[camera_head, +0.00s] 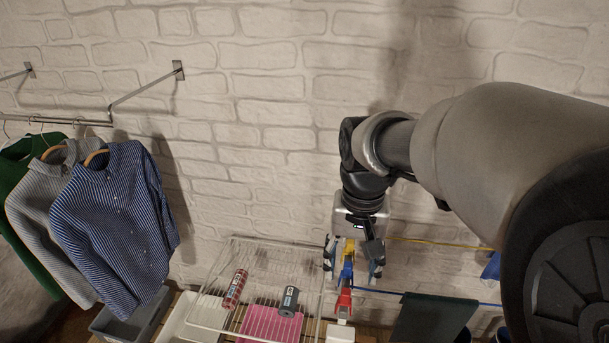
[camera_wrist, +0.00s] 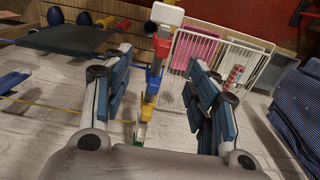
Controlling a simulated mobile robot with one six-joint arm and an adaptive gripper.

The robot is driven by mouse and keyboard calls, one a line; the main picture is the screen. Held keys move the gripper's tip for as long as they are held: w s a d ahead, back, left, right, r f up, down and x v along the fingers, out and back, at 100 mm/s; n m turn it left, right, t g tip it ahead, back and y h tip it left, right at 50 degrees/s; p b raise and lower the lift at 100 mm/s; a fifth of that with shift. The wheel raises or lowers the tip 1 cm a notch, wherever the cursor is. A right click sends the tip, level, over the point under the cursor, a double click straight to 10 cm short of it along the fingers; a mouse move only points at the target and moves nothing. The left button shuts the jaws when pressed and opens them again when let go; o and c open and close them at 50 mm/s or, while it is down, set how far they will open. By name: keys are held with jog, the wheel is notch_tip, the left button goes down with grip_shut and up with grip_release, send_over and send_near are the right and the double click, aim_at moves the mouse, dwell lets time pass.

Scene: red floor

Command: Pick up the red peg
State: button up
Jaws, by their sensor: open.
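The red peg (camera_head: 343,302) shows in the head view just below my gripper (camera_head: 351,268), beyond the fingertips. In the wrist view the red peg (camera_wrist: 161,47) stands near top centre, in the gap between the fingers but farther out. A yellow piece (camera_head: 348,248) and a blue piece (camera_head: 346,272) are in line with it, between the fingers. In the wrist view my gripper (camera_wrist: 160,72) is open, with one blue-padded finger on each side of the row. Nothing is visibly gripped. I cannot tell how the red peg is held up.
A white wire rack (camera_head: 262,262) stands left of my gripper, with a red can (camera_head: 235,289) and a dark can (camera_head: 289,301). A white block (camera_head: 340,333) is below the red peg. A dark flat panel (camera_head: 435,318) is at right. Shirts (camera_head: 117,225) hang at far left.

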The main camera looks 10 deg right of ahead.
aim_at(344, 302)
notch_tip(344, 302, down, 7)
jog(key=shift+w+r, duration=0.1)
jog(key=shift+a+f+b, duration=0.2)
jog(key=shift+f+b, duration=0.1)
jog(key=shift+f, duration=2.85)
jog(key=c, duration=0.9)
